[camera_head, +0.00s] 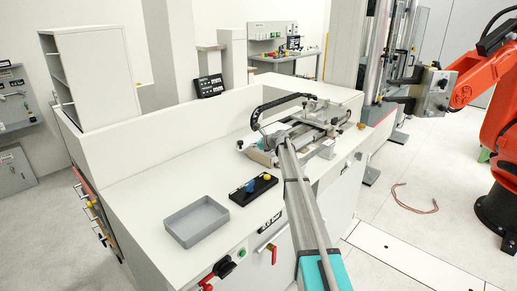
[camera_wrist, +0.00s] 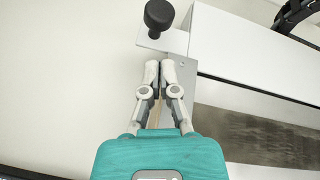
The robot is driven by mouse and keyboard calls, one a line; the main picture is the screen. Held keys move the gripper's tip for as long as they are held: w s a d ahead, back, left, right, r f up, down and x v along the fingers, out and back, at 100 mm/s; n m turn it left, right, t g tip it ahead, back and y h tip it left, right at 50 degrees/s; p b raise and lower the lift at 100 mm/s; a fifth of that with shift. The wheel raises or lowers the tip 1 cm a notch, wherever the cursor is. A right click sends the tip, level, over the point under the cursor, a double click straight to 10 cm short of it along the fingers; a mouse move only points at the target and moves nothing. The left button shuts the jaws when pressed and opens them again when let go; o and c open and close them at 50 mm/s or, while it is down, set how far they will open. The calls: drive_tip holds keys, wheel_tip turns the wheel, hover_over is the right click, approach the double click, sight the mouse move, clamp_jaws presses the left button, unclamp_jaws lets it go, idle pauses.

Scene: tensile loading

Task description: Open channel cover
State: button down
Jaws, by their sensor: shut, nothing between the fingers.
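A black round knob (camera_wrist: 159,14) stands on a thin plate at the corner of a long white cover (camera_wrist: 255,50) in the wrist view. I take this for the channel cover, but its name is not marked. My gripper (camera_wrist: 160,66) is shut and empty, with its fingertips just below the knob and apart from it in the picture. Whether the fingertips touch the plate edge, I cannot tell. In the head view, the bench device (camera_head: 318,122) is at the far end of my arm, which hides part of it and my fingers.
A grey tray (camera_head: 190,238) and a black block with blue and yellow parts (camera_head: 240,192) are on the white bench (camera_head: 150,190). A black cable chain (camera_head: 275,103) arches over the device. A brownish metal strip (camera_wrist: 260,135) runs beside the white cover. An orange robot arm (camera_head: 490,75) stands at right.

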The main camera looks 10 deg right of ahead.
sight(242, 147)
drive_tip(key=shift+b+x, duration=0.7)
drive_tip(key=shift+x, duration=1.5)
drive_tip(key=shift+d+r+p, duration=0.2)
drive_tip(key=shift+p, duration=0.1)
